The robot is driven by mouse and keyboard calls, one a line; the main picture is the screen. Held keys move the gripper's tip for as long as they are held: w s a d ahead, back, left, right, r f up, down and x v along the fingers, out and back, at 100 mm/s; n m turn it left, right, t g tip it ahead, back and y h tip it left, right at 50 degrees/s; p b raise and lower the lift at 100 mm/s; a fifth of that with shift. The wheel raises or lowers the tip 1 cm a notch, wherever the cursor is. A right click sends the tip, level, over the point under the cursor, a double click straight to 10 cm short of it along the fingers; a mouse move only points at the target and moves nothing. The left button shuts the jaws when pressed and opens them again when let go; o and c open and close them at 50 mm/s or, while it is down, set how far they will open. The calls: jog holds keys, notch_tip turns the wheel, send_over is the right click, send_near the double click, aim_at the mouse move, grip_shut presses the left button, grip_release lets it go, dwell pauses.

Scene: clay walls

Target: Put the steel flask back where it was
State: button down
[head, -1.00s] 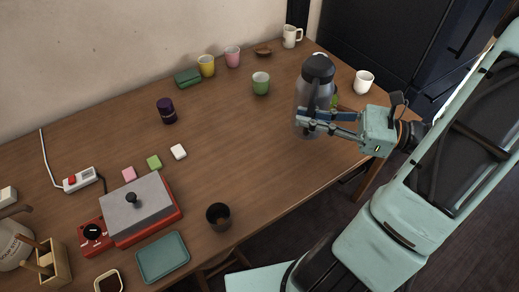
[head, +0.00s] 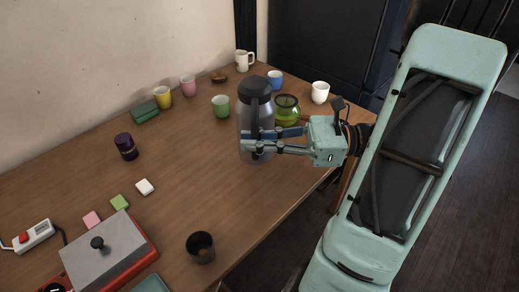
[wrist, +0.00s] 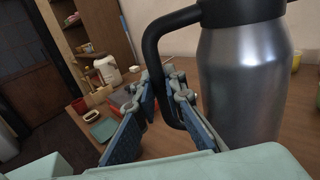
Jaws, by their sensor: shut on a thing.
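The steel flask (head: 251,119) is a tall silver body with a black lid and black handle, upright over the right part of the wooden table. My gripper (head: 262,140) reaches in from the right and is shut on the flask's handle. In the wrist view the black handle (wrist: 153,55) passes down between the blue finger pads (wrist: 170,130), and the steel body (wrist: 242,95) is just right of them. The flask's base is partly hidden by my fingers in the head view, and I cannot tell whether it touches the table.
Close behind the flask are a green cup (head: 221,106), a green glass pot (head: 287,109), a blue cup (head: 275,79) and a white cup (head: 320,92). A dark cup (head: 201,248) stands near the front edge. The table's middle (head: 195,160) is clear.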

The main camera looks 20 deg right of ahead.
aim_at(239, 143)
jog(key=w+a+f+b, duration=0.1)
jog(key=w+f, duration=0.1)
jog(key=w+a+f, duration=0.1)
jog(key=w+f, duration=0.1)
jog(key=w, duration=0.1)
jog(key=w+f+b, duration=0.1)
jog(key=w+f, duration=0.2)
jog(key=shift+w+a+b, duration=0.15)
jog(key=shift+a+b, duration=0.15)
jog(key=shift+a, duration=0.1)
jog(key=shift+w+a+f+b, duration=0.1)
jog(key=shift+w+f+b, duration=0.15)
jog(key=shift+f, duration=0.7)
jog(key=shift+w+f+b, duration=0.15)
jog(key=shift+f+b, duration=0.2)
jog(key=shift+f, duration=0.6)
jog(key=shift+f, duration=0.2)
jog(key=c, duration=2)
grip_release()
